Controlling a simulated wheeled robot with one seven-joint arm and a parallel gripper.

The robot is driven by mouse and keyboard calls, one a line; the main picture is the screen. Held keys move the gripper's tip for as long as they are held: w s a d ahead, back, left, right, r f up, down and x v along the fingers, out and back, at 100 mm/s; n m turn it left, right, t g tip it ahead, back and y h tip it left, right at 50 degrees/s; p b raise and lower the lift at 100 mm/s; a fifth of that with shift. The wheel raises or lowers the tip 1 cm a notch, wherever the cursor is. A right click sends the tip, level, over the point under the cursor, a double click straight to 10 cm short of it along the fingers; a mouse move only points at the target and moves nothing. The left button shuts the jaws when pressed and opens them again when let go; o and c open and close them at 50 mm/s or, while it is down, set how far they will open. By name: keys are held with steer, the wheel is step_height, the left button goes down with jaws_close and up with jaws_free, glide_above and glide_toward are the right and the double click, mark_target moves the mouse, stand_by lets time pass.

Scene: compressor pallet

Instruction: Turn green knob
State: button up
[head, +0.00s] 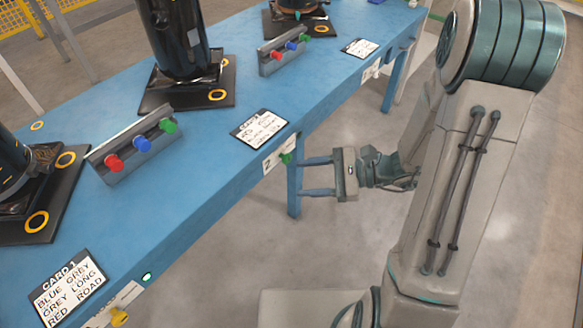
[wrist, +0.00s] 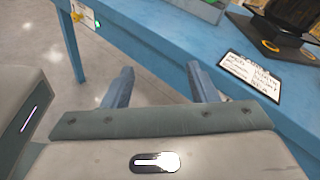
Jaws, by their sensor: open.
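One finger is about level with the knob and the other is lower in the head view; there is a gap to the knob. In the wrist view my open fingers (wrist: 160,72) show with bare table face beyond, and I cannot make out this knob. Another green knob-like piece (head: 168,126) is on a grey rail with red and blue ones.
The blue table (head: 215,175) carries black machines on dark bases, a second rail (head: 284,51) and printed cards (head: 259,130). A yellow knob (head: 119,316) and a lit green lamp (head: 146,277) are on the near edge. Floor in front of the table is clear.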

mark_target(289, 159)
steer(key=w+d+f+m+t+h+b, duration=0.1)
steer(key=w+d+f+m+t+b, duration=0.3)
steer(key=f, duration=0.4)
steer(key=w+d+f+m+t+b, duration=0.2)
steer(key=w+f+m+t, duration=0.3)
steer(key=f+m+t, duration=0.15)
steer(key=x, duration=0.8)
steer(key=b+x, duration=0.1)
steer(key=x, duration=0.4)
steer(key=shift+w+f, duration=0.1)
steer(key=shift+f, duration=0.3)
steer(key=c, duration=0.9)
